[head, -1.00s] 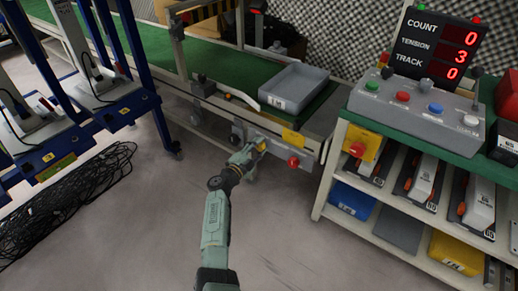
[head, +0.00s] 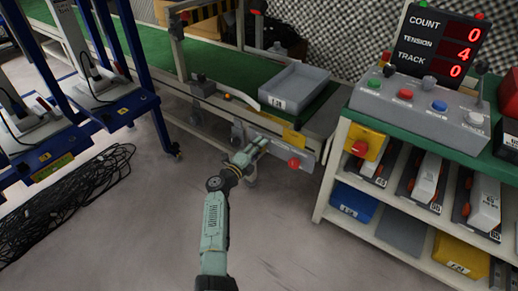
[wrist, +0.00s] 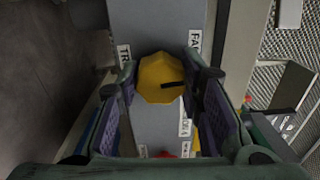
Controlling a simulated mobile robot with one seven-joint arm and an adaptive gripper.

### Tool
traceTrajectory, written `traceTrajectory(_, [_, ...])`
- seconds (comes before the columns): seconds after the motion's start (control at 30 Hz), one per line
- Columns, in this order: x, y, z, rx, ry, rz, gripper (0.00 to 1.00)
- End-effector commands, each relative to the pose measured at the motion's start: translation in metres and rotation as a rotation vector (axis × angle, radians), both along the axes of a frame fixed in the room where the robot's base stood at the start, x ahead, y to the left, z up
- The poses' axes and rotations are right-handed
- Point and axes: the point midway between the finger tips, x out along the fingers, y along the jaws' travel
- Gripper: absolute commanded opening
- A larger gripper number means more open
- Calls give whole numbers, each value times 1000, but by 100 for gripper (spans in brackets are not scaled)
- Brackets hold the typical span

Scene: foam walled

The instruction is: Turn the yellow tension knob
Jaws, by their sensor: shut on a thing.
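The yellow tension knob (wrist: 155,72) is in the wrist view, on a grey panel (wrist: 160,125) with white labels. A black mark on its face points right. My gripper (wrist: 165,88) has one finger at each side of the knob and is shut on it. In the head view my gripper (head: 259,143) is at the grey control panel on the conveyor's front side; the knob is mostly hidden there. The display (head: 437,46) reads count 0, tension 4, track 0.
A red button (head: 294,163) sits right of my gripper on the same panel. A grey bin (head: 293,86) stands on the conveyor above. A shelf rack (head: 330,170) stands to the right, blue-framed carts to the left. The floor in front is clear.

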Motion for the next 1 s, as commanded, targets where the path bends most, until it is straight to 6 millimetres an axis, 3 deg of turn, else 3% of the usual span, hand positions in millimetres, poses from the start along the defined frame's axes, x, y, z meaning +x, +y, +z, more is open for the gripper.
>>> traceTrajectory(0.37, [0,1,0,3,-2,2,6])
traceTrajectory(0.4, [0,1,0,3,-2,2,34])
traceTrajectory(0.7, [0,1,0,2,-2,1,54])
traceTrajectory(1.0, [0,0,1,3,-2,0,55])
